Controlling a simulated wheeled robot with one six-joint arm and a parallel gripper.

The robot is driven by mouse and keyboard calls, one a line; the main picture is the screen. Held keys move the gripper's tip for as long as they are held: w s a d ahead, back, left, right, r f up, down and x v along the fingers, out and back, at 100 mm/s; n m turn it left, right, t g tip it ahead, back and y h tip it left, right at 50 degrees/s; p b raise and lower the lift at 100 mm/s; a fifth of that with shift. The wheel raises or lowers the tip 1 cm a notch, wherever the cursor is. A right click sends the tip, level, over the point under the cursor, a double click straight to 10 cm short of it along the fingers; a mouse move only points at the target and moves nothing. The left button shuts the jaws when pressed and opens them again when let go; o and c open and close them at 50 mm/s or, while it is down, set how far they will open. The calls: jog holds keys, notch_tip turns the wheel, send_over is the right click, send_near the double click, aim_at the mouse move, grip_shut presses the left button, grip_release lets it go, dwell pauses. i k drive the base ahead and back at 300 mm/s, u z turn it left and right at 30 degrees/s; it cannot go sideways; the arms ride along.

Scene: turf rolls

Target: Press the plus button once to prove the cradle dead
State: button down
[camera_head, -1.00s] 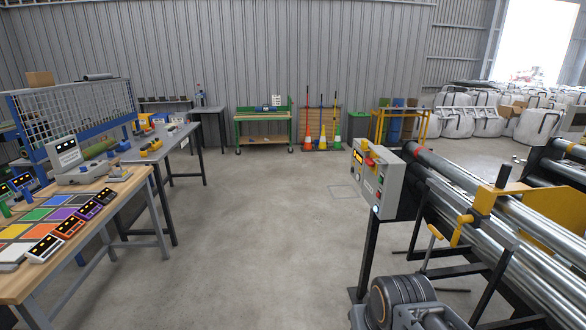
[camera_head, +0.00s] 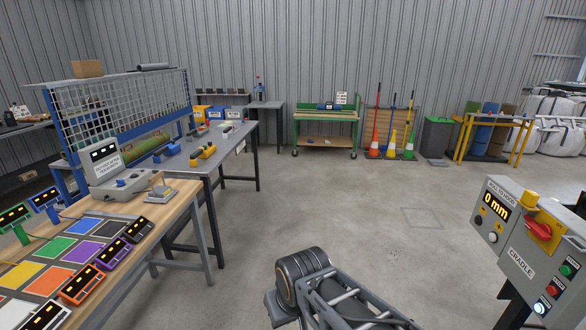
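The cradle's grey control box (camera_head: 515,262), labelled CRADLE, stands at the right edge of the head view. Its lit display (camera_head: 496,207) reads 0 mm. Small round buttons (camera_head: 491,238) sit below the display; their plus or minus marks are too small to read. A red rotary switch (camera_head: 539,231) sits on a yellow plate. Below it are a green button (camera_head: 567,270), a red button (camera_head: 552,291) and a lit whitish button (camera_head: 540,308). My arm shows at the bottom centre, left of the box and apart from it. My gripper is not in view.
A wooden bench (camera_head: 180,200) with coloured squares and several small display units stands at left. A grey-topped table (camera_head: 235,140) is behind it. A green workbench (camera_head: 325,120) and cones (camera_head: 391,145) stand at the back wall. The concrete floor between is clear.

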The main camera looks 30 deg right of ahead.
aim_at(492, 237)
jog(key=z, duration=0.3)
jog(key=i, duration=1.3)
jog(key=z, duration=1.65)
jog(key=i, duration=0.85)
jog(key=z, duration=0.7)
